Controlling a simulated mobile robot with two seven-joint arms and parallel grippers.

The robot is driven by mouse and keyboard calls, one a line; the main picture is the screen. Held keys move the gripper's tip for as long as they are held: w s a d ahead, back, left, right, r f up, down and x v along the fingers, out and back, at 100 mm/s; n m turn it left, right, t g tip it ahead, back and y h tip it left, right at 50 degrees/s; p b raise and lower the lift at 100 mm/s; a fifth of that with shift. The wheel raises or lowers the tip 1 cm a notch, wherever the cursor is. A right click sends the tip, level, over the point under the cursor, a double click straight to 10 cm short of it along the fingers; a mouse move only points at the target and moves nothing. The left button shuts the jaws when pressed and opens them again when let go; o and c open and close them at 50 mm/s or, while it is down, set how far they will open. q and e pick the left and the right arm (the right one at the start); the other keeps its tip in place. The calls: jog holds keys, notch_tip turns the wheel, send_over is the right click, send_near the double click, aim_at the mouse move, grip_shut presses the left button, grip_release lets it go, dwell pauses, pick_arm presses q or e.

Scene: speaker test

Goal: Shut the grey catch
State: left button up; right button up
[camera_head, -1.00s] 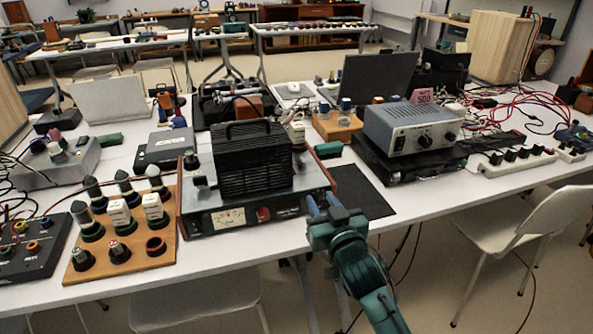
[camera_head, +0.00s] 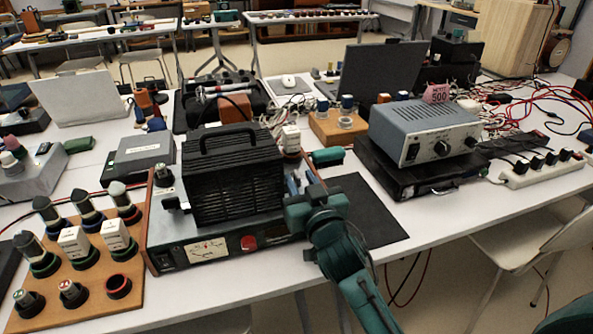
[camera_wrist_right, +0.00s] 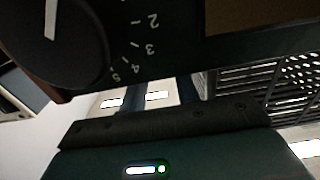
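My right gripper (camera_head: 301,183) is teal with blue fingers. It is over the right front end of a flat instrument (camera_head: 220,247) with a meter and red knob, beside a black grilled box (camera_head: 235,178). In the right wrist view its two blue fingers (camera_wrist_right: 160,97) stand apart with nothing seen held between them; a large black dial (camera_wrist_right: 55,40) is close by. A small light-grey piece (camera_head: 444,190) on the front of a black case (camera_head: 400,190) looks like a catch; I cannot tell whether it is shut. My left gripper is not in view.
A grey power unit (camera_head: 425,132) stands on the black case. A dark mat (camera_head: 365,215) lies clear right of the gripper. A wooden board (camera_head: 110,290) with several knobs is at left. A power strip (camera_head: 540,172) and red cables are at right.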

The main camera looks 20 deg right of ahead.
jog(key=shift+w, duration=0.35)
grip_shut()
